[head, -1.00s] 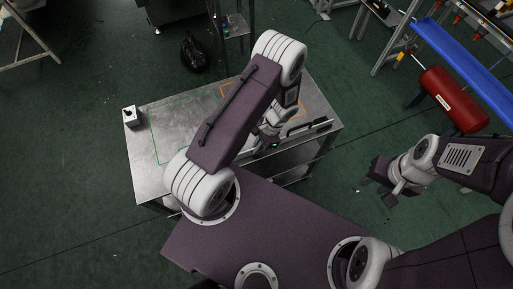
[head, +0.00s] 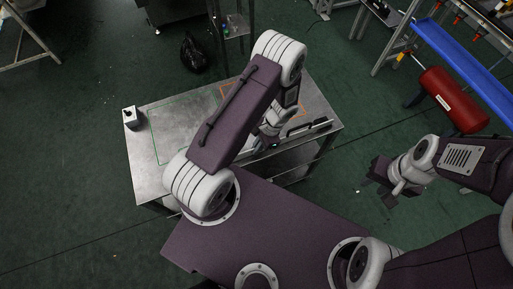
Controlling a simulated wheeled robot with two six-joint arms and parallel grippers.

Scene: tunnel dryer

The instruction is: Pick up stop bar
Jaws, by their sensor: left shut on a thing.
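A long dark bar with a pale edge, which looks like the stop bar (head: 309,127), is at the right front edge of the metal table (head: 150,172). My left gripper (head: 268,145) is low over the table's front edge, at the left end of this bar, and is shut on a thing. My own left arm hides most of the jaws and the grip. I cannot tell whether the bar rests on the table or is just above it. My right gripper (head: 380,184) is over the floor to the right of the table, empty, with its dark fingers apart.
A small pale box (head: 130,118) stands at the table's left edge. Green and orange outlines mark the tabletop. A red cylinder (head: 453,101) and a blue channel (head: 463,70) are at the upper right. A black bag (head: 194,52) lies on the floor behind the table.

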